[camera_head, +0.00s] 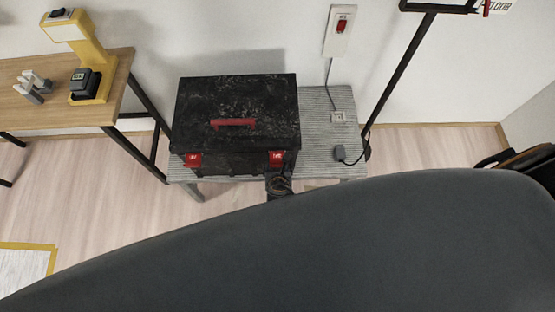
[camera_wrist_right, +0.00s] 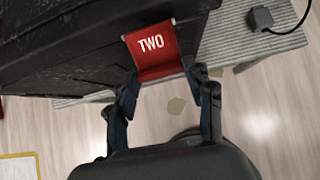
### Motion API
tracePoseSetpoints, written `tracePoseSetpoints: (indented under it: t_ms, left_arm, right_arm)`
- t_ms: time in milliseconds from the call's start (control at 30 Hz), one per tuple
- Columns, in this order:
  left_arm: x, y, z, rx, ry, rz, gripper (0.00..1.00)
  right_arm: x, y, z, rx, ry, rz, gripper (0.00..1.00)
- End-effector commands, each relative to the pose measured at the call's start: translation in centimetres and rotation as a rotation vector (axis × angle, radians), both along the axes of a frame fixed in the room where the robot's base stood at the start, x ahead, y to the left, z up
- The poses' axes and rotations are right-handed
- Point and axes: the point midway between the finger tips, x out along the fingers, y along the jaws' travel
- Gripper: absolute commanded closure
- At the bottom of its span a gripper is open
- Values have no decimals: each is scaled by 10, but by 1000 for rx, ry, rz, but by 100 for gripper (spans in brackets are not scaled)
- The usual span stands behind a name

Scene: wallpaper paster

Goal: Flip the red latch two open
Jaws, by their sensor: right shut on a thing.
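A black toolbox (camera_head: 237,105) with a red handle (camera_head: 233,123) stands with its lid down on a grey ribbed table. Two red latches are on its front edge. The right one (camera_head: 276,158) is marked TWO in the right wrist view (camera_wrist_right: 151,46); the other (camera_head: 193,160) is at the left. My right gripper (camera_head: 279,184) is at the box's front under latch two. In the right wrist view its two fingers (camera_wrist_right: 167,88) stand on either side of the latch's lower part, shut on it. My left gripper is not in view.
The grey table (camera_head: 318,110) has free room right of the box, with a cable and plug (camera_head: 341,152). A wooden desk (camera_head: 30,75) with a yellow device (camera_head: 88,50) stands at the left. A large dark part of mine hides the lower head view.

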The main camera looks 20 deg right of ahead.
Motion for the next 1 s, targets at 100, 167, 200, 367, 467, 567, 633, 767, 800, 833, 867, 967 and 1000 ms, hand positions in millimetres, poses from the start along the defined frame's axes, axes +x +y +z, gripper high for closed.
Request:
tracePoseSetpoints:
  t_ms: [100, 167, 200, 367, 467, 567, 633, 767, 800, 833, 867, 967, 1000]
  left_arm:
    - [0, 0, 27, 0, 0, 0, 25]
    - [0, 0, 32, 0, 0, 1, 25]
    - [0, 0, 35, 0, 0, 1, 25]
    - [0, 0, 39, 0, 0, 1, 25]
    - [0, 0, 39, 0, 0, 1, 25]
    - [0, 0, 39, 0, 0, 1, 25]
    - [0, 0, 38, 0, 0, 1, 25]
    - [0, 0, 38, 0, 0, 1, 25]
    - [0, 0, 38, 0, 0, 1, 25]
    - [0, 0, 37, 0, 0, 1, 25]
    - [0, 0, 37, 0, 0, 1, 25]
    - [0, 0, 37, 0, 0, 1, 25]
    - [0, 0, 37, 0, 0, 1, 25]
  right_arm:
    - [4, -1, 16, 26, 89, 0, 79]
    - [4, -1, 18, 40, 138, 0, 79]
    - [5, -1, 19, 50, 170, -1, 79]
    - [7, -2, 23, 85, 299, 1, 79]
    - [9, -2, 27, 107, 372, 2, 79]
    - [10, -3, 30, 125, 443, 3, 79]
    - [11, -3, 32, 139, 490, 2, 79]
    - [13, -4, 36, 159, 560, 1, 79]
    - [13, -4, 36, 164, 578, 2, 79]
    - [13, -4, 37, 169, 590, 2, 79]
    - [14, -4, 38, 171, 600, 1, 79]
    - [14, -4, 39, 181, 631, 1, 79]
    - [14, -5, 39, 182, 638, 1, 79]
